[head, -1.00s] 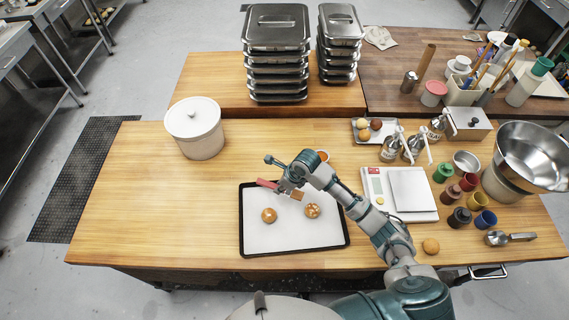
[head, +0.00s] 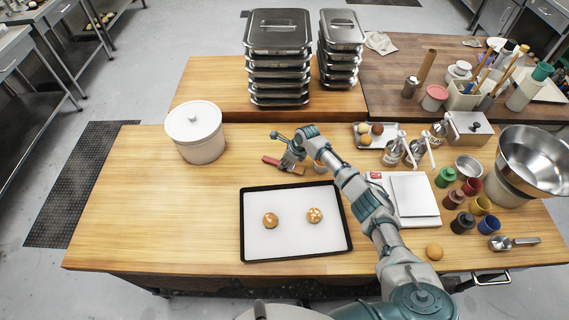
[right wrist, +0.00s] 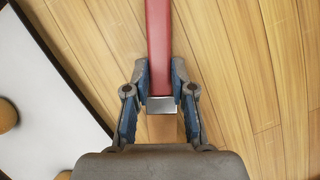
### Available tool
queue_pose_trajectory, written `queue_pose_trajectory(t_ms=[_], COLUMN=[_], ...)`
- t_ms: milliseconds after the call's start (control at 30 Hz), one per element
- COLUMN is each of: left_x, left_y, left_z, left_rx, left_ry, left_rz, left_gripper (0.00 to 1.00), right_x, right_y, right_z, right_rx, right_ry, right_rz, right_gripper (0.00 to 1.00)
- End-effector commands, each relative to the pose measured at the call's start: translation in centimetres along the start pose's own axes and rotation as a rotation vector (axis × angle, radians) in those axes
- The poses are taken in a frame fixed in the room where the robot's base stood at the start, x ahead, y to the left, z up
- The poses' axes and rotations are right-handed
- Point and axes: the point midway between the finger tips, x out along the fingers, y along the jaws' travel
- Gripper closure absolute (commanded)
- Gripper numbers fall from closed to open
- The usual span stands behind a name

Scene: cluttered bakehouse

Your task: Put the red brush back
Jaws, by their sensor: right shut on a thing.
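The red brush (head: 270,160) is in my right gripper (head: 290,162), above the wooden table just behind the baking tray. Its red handle points left in the head view, and a tan part shows on the other side of the gripper. In the right wrist view the fingers (right wrist: 160,84) close on the red handle (right wrist: 158,40) beside its silver metal band (right wrist: 161,104). The brush head is mostly hidden by the gripper there. My left gripper is not in view.
The black-rimmed tray (head: 243,230) holds two topped buns. A holder with several utensils (head: 462,97) stands at the back right.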

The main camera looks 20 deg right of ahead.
Motion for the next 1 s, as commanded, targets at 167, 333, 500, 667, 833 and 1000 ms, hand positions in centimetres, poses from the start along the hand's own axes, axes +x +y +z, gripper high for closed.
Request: queue_pose_trajectory(t_ms=[167, 333, 500, 667, 833, 1000], left_x=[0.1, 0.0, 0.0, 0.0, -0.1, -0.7], left_y=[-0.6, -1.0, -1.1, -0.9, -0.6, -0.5], left_z=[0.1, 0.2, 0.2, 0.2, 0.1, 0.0], left_rx=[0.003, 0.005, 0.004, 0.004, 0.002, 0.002], left_ry=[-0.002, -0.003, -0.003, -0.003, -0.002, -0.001], left_rz=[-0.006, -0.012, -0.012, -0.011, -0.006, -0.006], left_gripper=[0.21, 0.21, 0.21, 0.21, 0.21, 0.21], right_x=[0.8, 0.8, 0.8, 0.8, 0.3, -2.5], right_y=[-0.1, -0.1, -0.2, -0.1, -0.1, -0.1], right_z=[-0.4, -0.6, -0.7, -0.6, -0.5, -0.5], right_rx=[0.000, 0.001, 0.001, 0.001, 0.000, -0.001], right_ry=[-0.002, -0.003, -0.003, -0.002, -0.003, -0.003], right_rz=[0.000, 0.001, 0.002, 0.001, 0.000, -0.002], right_gripper=[1.00, 1.00, 0.51, 0.51, 0.51, 0.51])
